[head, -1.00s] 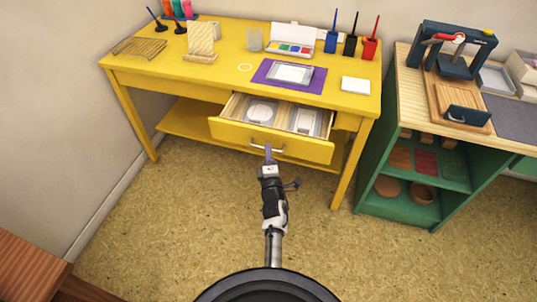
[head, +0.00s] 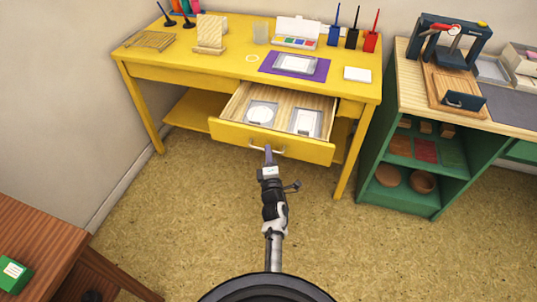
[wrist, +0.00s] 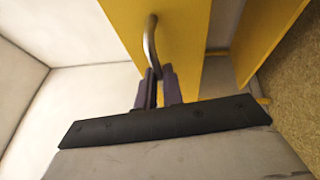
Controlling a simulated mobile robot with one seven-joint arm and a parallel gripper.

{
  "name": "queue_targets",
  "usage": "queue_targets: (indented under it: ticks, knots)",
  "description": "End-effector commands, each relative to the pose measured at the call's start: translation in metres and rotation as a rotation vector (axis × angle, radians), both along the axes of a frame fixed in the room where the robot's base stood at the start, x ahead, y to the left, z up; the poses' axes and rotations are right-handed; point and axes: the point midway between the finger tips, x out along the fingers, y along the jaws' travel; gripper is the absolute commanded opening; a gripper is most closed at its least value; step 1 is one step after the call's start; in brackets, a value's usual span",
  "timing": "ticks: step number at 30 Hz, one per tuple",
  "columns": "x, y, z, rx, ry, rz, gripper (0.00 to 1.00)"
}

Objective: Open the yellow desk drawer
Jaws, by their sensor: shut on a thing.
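The yellow desk (head: 210,68) stands against the wall with its drawer (head: 225,131) pulled well out. Two pale-framed items, one with a round shape (head: 262,113) and one rectangular (head: 306,122), lie inside on the wooden drawer bottom. My gripper (head: 268,151) is at the silver handle (head: 282,152) on the drawer front. In the wrist view the purple fingers of my gripper (wrist: 159,84) are closed around one part of the curved handle (wrist: 151,42). The fingers hide the handle's lower part there.
A purple mat (head: 318,72), an open paint set (head: 297,32) and several holders stand on the desktop. A green shelf unit (head: 372,195) is at the right. A reddish wooden table (head: 50,240) is at lower left. Speckled floor is clear around my arm.

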Motion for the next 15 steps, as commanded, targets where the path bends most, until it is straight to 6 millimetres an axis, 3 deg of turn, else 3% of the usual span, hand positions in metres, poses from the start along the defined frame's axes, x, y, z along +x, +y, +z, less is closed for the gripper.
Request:
queue_targets:
  ticks: [6, 7, 11, 15]
  knots:
    - [0.0001, 0.0013, 0.0009, 0.0, -0.002, 0.002, 0.0]
    - [0.0001, 0.0013, 0.0009, 0.0, -0.002, 0.002, 0.13]
    - [0.0002, 0.001, 0.0007, 0.0, -0.002, 0.002, 0.3]
    - [0.0001, 0.0005, 0.0004, 0.0, -0.001, 0.001, 0.31]
